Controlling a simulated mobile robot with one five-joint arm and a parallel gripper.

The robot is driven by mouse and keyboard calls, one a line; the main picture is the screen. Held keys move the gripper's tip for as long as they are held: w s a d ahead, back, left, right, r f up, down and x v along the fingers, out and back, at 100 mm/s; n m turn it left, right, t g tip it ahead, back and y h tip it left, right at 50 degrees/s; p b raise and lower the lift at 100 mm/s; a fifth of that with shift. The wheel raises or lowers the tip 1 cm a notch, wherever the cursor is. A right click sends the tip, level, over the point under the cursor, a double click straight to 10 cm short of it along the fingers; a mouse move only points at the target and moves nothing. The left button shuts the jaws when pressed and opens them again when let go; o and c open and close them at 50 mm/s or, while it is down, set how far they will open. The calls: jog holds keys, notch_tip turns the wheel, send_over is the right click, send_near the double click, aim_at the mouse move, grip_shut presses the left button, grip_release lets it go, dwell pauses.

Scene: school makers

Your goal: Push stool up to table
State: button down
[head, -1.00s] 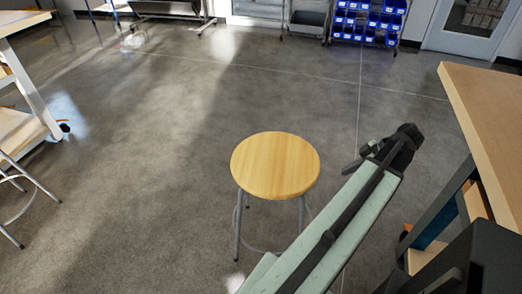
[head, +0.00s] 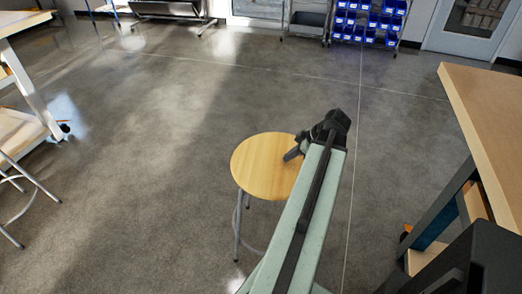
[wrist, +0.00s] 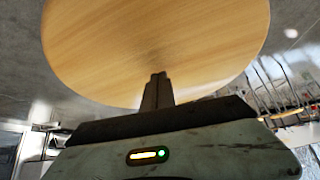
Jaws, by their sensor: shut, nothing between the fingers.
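The stool (head: 262,165) has a round light-wood seat and grey metal legs. It stands upright on the floor in the middle of the head view, left of my arm. The table (head: 492,110) has a light-wood top and is at the right edge, apart from the stool. My gripper (head: 289,157) is shut and empty, with its fingers over the right part of the seat in the picture. In the wrist view the shut fingers (wrist: 157,88) point at the wood seat (wrist: 150,45), which fills the top. I cannot tell whether they touch it. My arm hides the stool's right legs.
Bare concrete floor (head: 400,170) lies between the stool and the table. Another workbench (head: 25,95) and another stool (head: 25,195) are at the left. A rack of blue bins (head: 368,22) and a door (head: 470,30) are at the back.

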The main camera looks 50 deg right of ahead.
aim_at(255, 155)
jog(key=w+a, duration=0.1)
jog(key=w, duration=0.3)
jog(key=w+a, duration=0.1)
jog(key=w, duration=0.2)
jog(key=w+a, duration=0.1)
jog(key=w, duration=0.3)
jog(key=shift+w+a, duration=0.25)
jog(key=shift+w, duration=0.1)
jog(key=shift+s+f+b, duration=0.1)
jog(key=shift+f+b, duration=0.65)
jog(key=shift+s, duration=0.15)
